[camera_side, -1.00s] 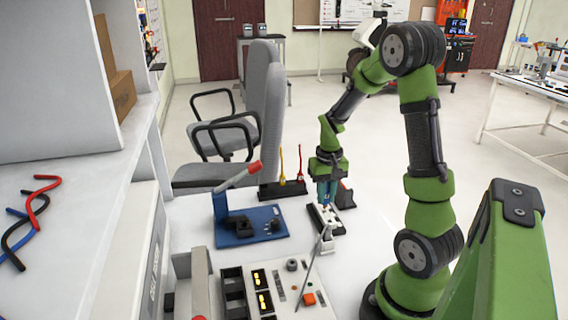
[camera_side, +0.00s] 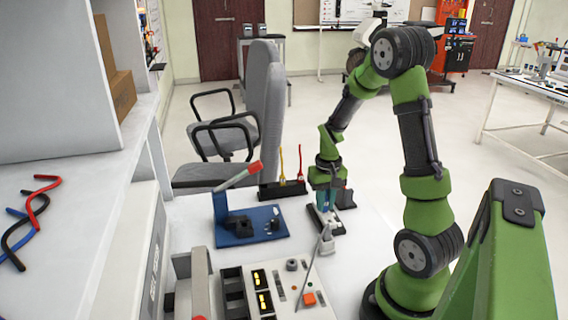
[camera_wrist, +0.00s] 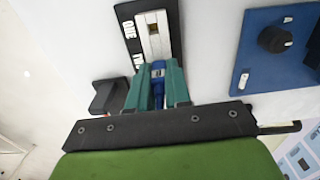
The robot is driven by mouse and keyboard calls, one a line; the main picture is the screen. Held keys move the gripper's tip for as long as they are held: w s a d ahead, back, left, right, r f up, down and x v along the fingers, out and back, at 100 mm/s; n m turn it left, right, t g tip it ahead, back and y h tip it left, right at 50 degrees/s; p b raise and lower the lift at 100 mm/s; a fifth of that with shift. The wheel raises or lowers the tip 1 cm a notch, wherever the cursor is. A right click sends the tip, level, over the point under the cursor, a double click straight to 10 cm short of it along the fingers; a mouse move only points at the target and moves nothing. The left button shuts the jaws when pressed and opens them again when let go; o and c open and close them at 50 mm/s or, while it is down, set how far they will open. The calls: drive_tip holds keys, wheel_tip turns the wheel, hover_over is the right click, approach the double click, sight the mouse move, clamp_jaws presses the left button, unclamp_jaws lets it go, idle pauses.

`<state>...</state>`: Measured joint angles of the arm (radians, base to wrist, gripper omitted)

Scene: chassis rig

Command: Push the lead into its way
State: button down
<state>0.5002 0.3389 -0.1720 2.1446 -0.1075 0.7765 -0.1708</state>
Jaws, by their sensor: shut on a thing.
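A blue lead (camera_wrist: 158,71) is between the teal fingers of my gripper (camera_wrist: 159,82) in the wrist view, its tip pointing at a pale block with a dark slot (camera_wrist: 152,35). The block sits on a black base (camera_wrist: 130,30) lettered "ONE" and, partly hidden, a second word. In the side view my gripper (camera_side: 324,205) is low over this black base (camera_side: 332,229). The fingers hide most of the lead, and I cannot tell whether its tip is inside the block or just short of it.
A black rack (camera_side: 270,191) with a yellow and a red upright lead stands behind. A blue fixture with a red-handled lever (camera_side: 236,231) is to the left. A control panel (camera_side: 315,284) with a thin rod is in front.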

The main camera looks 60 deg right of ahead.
drive_tip(key=c, duration=1)
unclamp_jaws()
drive_tip(key=shift+s+d, duration=0.1)
drive_tip(key=shift+d, duration=0.05)
drive_tip(key=r, duration=1.7)
drive_tip(key=shift+w+a, duration=0.2)
drive_tip(key=shift+f, duration=0.1)
